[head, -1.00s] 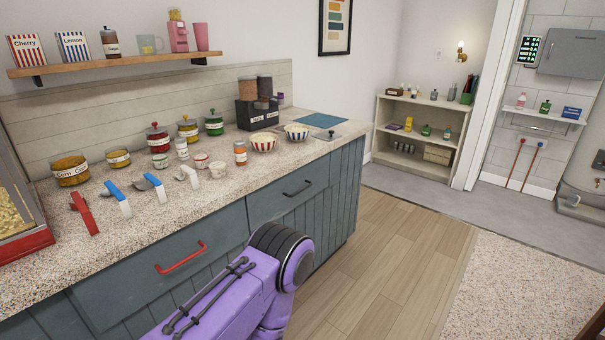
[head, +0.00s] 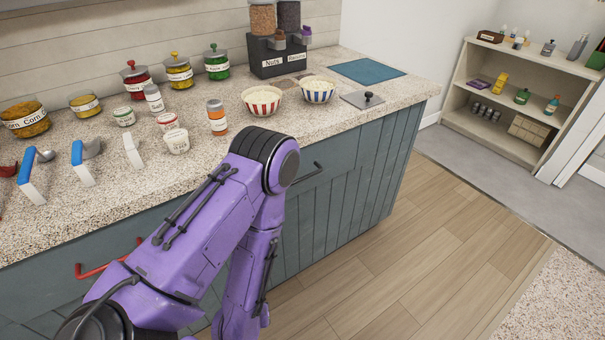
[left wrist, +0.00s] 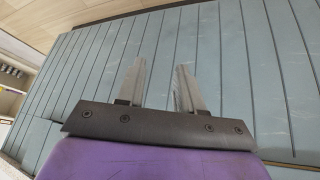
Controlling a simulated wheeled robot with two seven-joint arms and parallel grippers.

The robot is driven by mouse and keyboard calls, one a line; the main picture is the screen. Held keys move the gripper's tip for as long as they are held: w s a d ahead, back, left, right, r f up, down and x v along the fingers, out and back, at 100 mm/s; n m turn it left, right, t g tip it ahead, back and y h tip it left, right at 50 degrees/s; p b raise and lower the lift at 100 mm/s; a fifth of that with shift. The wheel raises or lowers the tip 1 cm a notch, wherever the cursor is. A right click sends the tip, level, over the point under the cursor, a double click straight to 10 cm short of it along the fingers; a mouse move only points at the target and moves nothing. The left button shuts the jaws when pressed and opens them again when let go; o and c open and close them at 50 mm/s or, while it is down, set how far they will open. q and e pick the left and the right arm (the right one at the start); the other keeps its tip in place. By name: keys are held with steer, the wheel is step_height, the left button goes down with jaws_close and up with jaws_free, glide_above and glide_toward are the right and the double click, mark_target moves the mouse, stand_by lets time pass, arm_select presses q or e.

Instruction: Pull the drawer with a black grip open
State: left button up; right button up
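The drawer with a black grip sits under the counter's right part in the head view. Its black grip (head: 310,175) shows just right of my purple left arm's bend, which hides part of the drawer front. The drawer looks closed. My left gripper is out of sight in the head view, below the frame or behind the arm. In the left wrist view my left gripper (left wrist: 161,66) has its two fingers apart with nothing between them, facing blue-grey grooved cabinet boards (left wrist: 215,50). No grip shows there. My right gripper is not in view.
A red handle (head: 108,264) marks another drawer to the left, partly behind my arm. The speckled counter (head: 215,150) holds jars, scoops, two striped bowls (head: 262,100) and a dispenser (head: 278,55). Wooden floor (head: 370,260) is clear to the right. A low shelf (head: 520,55) stands beyond.

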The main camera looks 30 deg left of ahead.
arm_select(q)
steer(key=w+f+n+t+b, duration=0.15)
steer(key=w+t+b, duration=0.3)
steer(key=w, duration=0.55)
steer(key=n+t+y+b, duration=0.4)
steer(key=n+t+b, duration=0.4)
steer(key=n+b, duration=0.35)
glide_toward(301, 180)
steer(key=shift+t, duration=0.25)
steer(key=x, duration=0.7)
steer(key=f+x, duration=0.1)
steer(key=x, duration=0.2)
steer(key=shift+w+a+r, duration=0.1)
steer(key=shift+w+a, duration=0.1)
steer(key=shift+w, duration=0.05)
jaws_close()
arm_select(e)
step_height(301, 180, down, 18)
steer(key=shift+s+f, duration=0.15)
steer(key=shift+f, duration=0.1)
